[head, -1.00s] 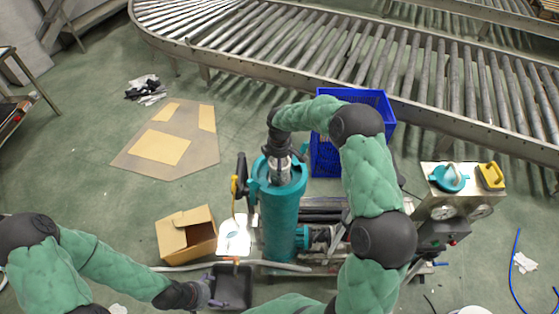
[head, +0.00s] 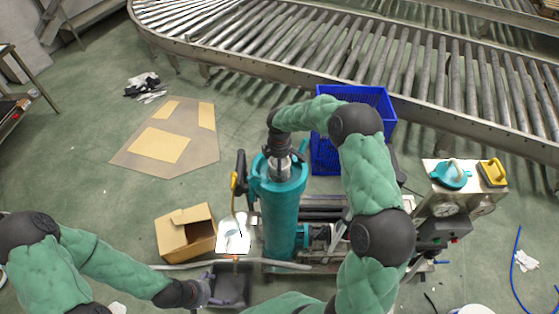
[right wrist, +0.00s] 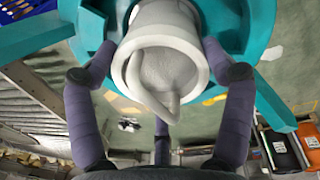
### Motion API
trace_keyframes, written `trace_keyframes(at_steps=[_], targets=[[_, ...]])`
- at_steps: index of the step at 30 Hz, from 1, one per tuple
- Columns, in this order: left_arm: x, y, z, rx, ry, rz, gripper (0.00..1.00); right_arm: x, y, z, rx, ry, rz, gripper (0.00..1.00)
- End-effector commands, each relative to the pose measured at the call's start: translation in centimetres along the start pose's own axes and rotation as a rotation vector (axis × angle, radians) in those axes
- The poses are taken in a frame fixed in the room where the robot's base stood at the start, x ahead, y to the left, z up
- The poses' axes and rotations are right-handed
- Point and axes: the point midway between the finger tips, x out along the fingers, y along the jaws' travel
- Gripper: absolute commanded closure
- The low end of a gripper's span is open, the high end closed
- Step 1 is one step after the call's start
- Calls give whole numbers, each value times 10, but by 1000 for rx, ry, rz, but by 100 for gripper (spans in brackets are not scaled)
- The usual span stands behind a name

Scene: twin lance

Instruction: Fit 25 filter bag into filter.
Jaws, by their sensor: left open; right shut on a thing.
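The filter (head: 283,212) is a teal upright cylinder with its top open, in the middle of the head view. My right gripper (right wrist: 157,60) is shut on the white filter bag (right wrist: 165,75), whose ring and wire handle show in the right wrist view. The bag's ring is at the teal filter mouth (right wrist: 262,30); how deep the bag sits inside is hidden. In the head view the right gripper (head: 279,165) is above the filter's top. My left gripper (head: 212,298) is open and empty, low at the left beside a dark bin (head: 233,285).
An open cardboard box (head: 185,232) and a white sheet (head: 234,234) lie left of the filter. A blue crate (head: 375,97) stands behind it. A teal lid (head: 451,174) and a yellow-handled item (head: 493,173) rest on a panel at right. A roller conveyor (head: 430,80) crosses the back.

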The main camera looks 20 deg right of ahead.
Motion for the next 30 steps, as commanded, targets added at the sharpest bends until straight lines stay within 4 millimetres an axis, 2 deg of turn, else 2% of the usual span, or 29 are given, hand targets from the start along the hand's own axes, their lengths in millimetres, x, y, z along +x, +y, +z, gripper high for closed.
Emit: trace_keyframes(at_steps=[30], targets=[[14,-5,0,0,0,0,0,22,-2,0,0,0,1,74]])
